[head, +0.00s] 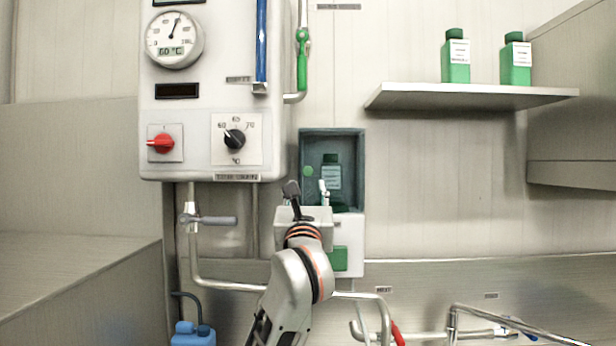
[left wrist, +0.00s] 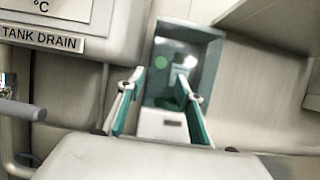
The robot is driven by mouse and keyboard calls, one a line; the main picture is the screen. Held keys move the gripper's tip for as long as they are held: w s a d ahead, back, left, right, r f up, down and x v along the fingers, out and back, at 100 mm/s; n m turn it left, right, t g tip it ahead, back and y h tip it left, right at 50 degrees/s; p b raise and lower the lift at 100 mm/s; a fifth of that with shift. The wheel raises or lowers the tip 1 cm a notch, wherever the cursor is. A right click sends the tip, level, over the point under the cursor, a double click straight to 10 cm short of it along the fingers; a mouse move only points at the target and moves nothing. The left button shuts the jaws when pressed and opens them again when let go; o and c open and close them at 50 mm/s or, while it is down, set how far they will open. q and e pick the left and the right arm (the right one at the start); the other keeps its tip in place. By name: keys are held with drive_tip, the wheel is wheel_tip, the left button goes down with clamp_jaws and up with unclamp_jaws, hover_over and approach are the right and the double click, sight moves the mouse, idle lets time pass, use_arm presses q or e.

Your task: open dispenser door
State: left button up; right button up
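The dispenser (head: 361,170) is a dark teal box on the wall with a white lower part bearing a green patch. A green bottle (head: 331,172) and a round green mark show in its front; I cannot tell clearly how its door stands. My left gripper (head: 308,192) is in front of the dispenser and hides part of its lower front. In the left wrist view the left gripper (left wrist: 160,104) has its fingers apart, with the dispenser (left wrist: 209,68) beyond and between them. Nothing is held; contact with the door cannot be told. My right gripper is not in view.
A white control box (head: 205,95) with gauge and knobs hangs left of the dispenser. A grey-handled valve (head: 217,221) sits below it. A shelf (head: 470,96) with two green bottles is at upper right. Pipes run below. The wall right of the dispenser is clear.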

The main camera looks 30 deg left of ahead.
sight(307, 174)
use_arm(q)
drive_tip(key=shift+p+x, duration=0.8)
drive_tip(key=shift+x, duration=3.05)
drive_tip(key=shift+r, duration=0.1)
clamp_jaws()
